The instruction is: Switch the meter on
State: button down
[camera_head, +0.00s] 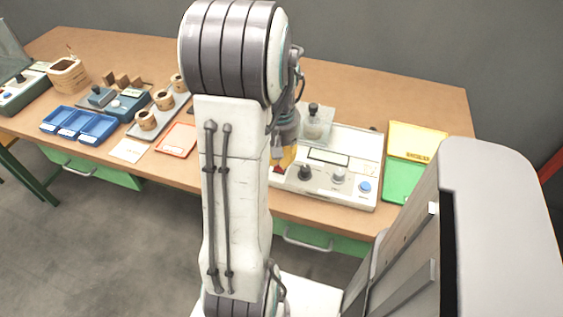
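The meter (345,152) appears to be the white, flat-topped device on the wooden table, right of my arm. Its top carries a narrow display (328,156), a black knob (304,173), a grey knob (338,175) and a blue button (364,187). A clear block with a black knob (314,112) stands at its back left. My gripper (282,164) points down at the meter's left end, left of the black knob. Yellow and dark red show there. My arm hides the meter's left edge and much of the gripper. Contact and finger opening cannot be made out.
Yellow (418,141) and green (403,180) pads lie right of the meter. Left of my arm are a red-bordered card (177,139), a grey tray (178,104) with several coils, a blue compartment tray (78,138) and a basket (68,76). The table's back right is clear.

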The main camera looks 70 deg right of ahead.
aim_at(280, 167)
jog(key=shift+f+b, duration=0.75)
jog(key=shift+f, duration=0.15)
dwell(0.4)
jog(key=shift+r, duration=0.15)
jog(key=shift+r+p, duration=3)
jog(key=shift+r, duration=0.4)
jog(key=shift+a+m, duration=0.15)
jog(key=shift+m, duration=0.55)
jog(key=a+f+m+y, duration=0.1)
jog(key=a+m+y, duration=0.1)
jog(key=a, duration=0.4)
jog(key=w+a+r+n+t+p, duration=0.1)
jog(key=w+a+r+n, duration=0.3)
jog(key=a, duration=0.4)
jog(key=w+a+r+n+t+h+p, duration=0.1)
jog(key=w+a+r+n, duration=0.3)
jog(key=a, duration=0.5)
jog(key=w+a+r+n+t+h+p, duration=0.1)
jog(key=w+a+r+n, duration=0.4)
jog(key=a+n, duration=0.2)
jog(key=shift+a+p, duration=0.3)
jog(key=shift+a, duration=0.7)
